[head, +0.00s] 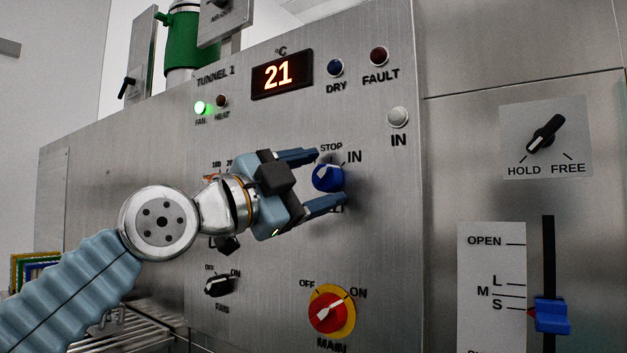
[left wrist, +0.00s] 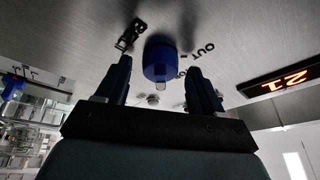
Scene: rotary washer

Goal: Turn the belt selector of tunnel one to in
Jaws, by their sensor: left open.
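The blue belt selector knob (head: 328,179) sits on the steel panel of tunnel 1, with STOP printed above it and IN at its upper right. A label below it is mostly hidden by my lower finger. My left gripper (head: 327,179) is open, one finger above the knob and one below it. In the left wrist view the blue knob (left wrist: 160,62) stands ahead, between and beyond the two fingertips (left wrist: 162,72), with an OUT label beside it. I cannot tell for certain which label the knob's pale mark points to. My right gripper is out of view.
The red and yellow main switch (head: 332,311) is below the selector, and a black fan knob (head: 219,285) is at lower left. A round button (head: 398,117) marked IN is at upper right. A lever with a blue handle (head: 551,315) is further right.

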